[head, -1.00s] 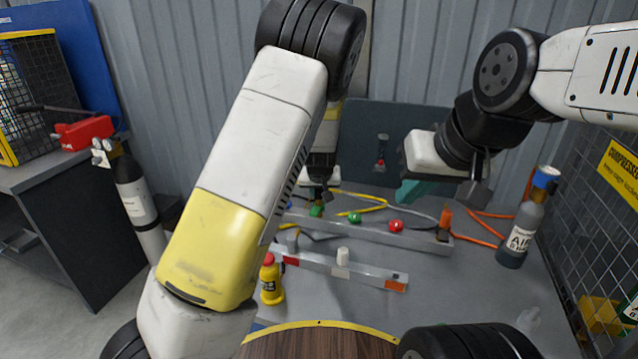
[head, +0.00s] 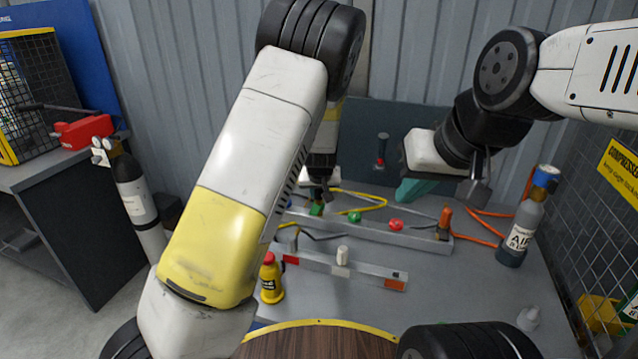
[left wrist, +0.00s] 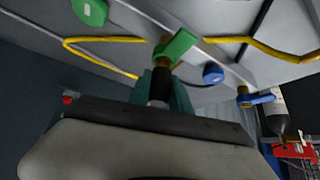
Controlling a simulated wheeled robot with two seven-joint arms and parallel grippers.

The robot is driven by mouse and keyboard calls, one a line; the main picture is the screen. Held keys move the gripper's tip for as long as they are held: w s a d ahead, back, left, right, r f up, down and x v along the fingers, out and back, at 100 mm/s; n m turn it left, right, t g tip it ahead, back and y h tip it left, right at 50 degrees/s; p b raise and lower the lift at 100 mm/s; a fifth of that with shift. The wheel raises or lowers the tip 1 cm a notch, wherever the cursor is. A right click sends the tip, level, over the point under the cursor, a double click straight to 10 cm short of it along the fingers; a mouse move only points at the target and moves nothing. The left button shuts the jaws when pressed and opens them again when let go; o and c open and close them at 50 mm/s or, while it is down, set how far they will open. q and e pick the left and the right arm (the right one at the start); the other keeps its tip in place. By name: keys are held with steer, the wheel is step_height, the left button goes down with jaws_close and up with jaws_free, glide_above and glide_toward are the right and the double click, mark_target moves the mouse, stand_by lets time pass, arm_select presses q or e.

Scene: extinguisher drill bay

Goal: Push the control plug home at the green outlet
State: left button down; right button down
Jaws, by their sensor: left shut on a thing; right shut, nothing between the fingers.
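The control plug (left wrist: 160,88) shows in the left wrist view as a black sleeve with a brass end, between the teal fingers of my left gripper (left wrist: 164,96). My left gripper is shut on it. The plug's brass end is at the green outlet (left wrist: 176,47), lined up with it; I cannot tell how far in it sits. In the head view the green outlet (head: 316,209) is on the grey rail, just below my left gripper (head: 320,192); my arm hides much there. My right gripper (head: 412,190) is shut and empty, above the rail's right part.
Another green knob (head: 355,217) and a red knob (head: 396,224) are along the rail. Yellow hose (head: 372,204) lies behind it. A grey air cylinder (head: 518,235) stands at right.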

arm_select(q)
steer(key=shift+f, duration=0.55)
steer(key=c, duration=1.1)
jaws_free()
steer(key=shift+r, duration=0.1)
steer(key=v, duration=0.7)
steer(key=shift+s+r, duration=0.25)
steer(key=shift+r, duration=0.05)
steer(key=s+a+r, duration=0.4)
steer(key=s+r, duration=0.2)
steer(key=s, duration=0.4)
steer(key=s+a+r+h, duration=0.1)
steer(key=s+a+r, duration=0.4)
steer(key=s, duration=0.6)
steer(key=s+a+r+h, duration=0.1)
steer(key=s+a+r, duration=0.4)
steer(key=s, duration=0.5)
step_height(320, 180, up, 3)
steer(key=shift+a+f+m+g, duration=0.15)
steer(key=shift+f+m+g, duration=0.05)
steer(key=shift+m+g, duration=0.2)
